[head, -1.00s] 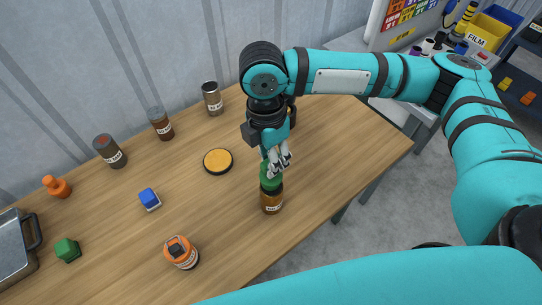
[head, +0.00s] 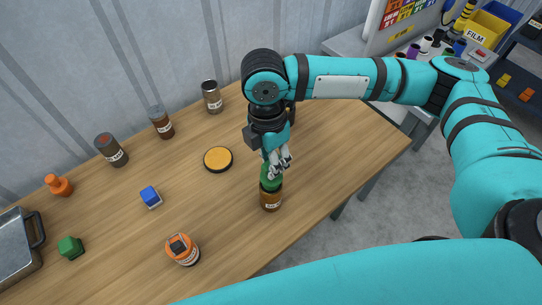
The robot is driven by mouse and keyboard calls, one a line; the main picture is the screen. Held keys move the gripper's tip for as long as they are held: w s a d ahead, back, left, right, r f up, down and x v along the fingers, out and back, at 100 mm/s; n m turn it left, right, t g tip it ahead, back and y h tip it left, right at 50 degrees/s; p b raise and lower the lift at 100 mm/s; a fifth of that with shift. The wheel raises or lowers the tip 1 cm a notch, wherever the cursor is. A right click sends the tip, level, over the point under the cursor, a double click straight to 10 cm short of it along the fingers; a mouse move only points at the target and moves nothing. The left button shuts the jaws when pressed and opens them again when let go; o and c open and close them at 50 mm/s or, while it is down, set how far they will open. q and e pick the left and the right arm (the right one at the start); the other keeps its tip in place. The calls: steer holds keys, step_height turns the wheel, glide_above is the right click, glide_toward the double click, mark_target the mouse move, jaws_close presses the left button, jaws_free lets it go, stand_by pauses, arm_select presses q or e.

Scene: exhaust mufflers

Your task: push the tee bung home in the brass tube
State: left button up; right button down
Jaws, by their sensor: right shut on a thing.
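The brass tube (head: 270,200) stands upright on the wooden table, brownish with a white label. The green tee bung (head: 270,180) sits at the tube's top mouth. How deep it is in the tube cannot be told from this angle. My right gripper (head: 278,165) points down over the tube and is shut on the upper part of the bung. Its fingers hide the bung's handle. My left gripper is not in view.
Several dark labelled tubes, one of them this one (head: 212,97), stand along the back. A yellow-topped disc (head: 217,159), orange-topped can (head: 182,249), blue block (head: 151,197), green block (head: 70,247), orange bung (head: 59,186) and metal tray (head: 17,246) lie leftward. Table right of the tube is clear.

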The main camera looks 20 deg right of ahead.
steer(key=shift+f+b, duration=0.55)
steer(key=shift+f, duration=1.35)
stand_by(0.4)
steer(key=c, duration=1.1)
jaws_free()
steer(key=r, duration=0.8)
steer(key=w+r, duration=0.1)
steer(key=r, duration=0.3)
steer(key=shift+a, duration=0.2)
